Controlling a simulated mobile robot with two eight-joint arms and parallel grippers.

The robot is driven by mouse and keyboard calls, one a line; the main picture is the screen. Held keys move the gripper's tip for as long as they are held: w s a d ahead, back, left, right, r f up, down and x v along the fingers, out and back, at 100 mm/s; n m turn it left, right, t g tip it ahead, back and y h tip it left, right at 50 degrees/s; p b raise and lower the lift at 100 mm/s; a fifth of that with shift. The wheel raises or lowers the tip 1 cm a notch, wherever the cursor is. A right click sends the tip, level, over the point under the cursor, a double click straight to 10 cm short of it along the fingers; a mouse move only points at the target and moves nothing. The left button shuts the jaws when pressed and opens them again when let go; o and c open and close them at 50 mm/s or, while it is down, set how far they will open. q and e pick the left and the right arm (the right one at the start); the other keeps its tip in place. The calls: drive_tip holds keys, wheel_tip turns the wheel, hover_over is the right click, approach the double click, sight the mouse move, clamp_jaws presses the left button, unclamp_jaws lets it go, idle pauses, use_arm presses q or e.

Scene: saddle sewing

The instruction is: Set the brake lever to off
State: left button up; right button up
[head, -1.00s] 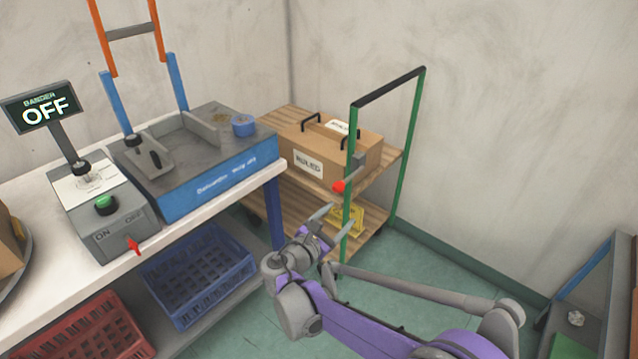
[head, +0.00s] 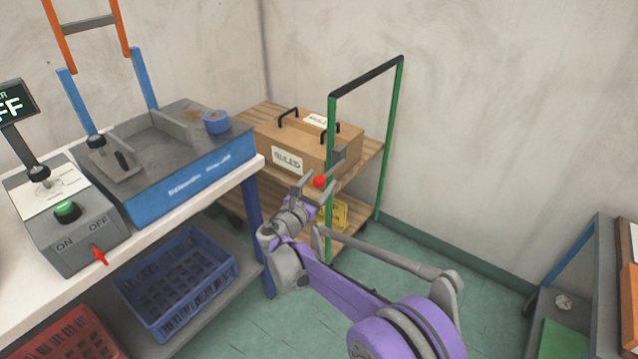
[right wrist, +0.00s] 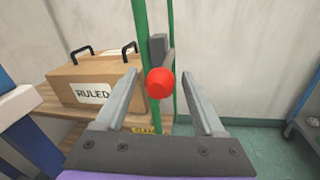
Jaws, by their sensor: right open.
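The brake lever's red knob (head: 320,182) sits on a grey bracket (head: 337,157) on the green post of the trolley's handle frame (head: 331,130). In the right wrist view the red knob (right wrist: 160,82) shows between my fingers, near their tips. My right gripper (head: 306,187) is open, just left of the knob in the head view. The right wrist view shows both its fingers (right wrist: 160,80) apart, one on each side of the knob. I cannot tell whether they touch it. Part of the lever is hidden behind the knob. My left gripper is not in view.
The wooden trolley carries a box labelled RULED (head: 288,160) beside the lever. A white workbench (head: 140,228) with a grey ON/OFF control box (head: 80,240) and a blue machine (head: 190,185) stands at left. A shelf unit (head: 590,290) stands at right.

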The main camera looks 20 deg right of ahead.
drive_tip(key=shift+w, duration=0.1)
clamp_jaws()
idle(0.3)
idle(1.1)
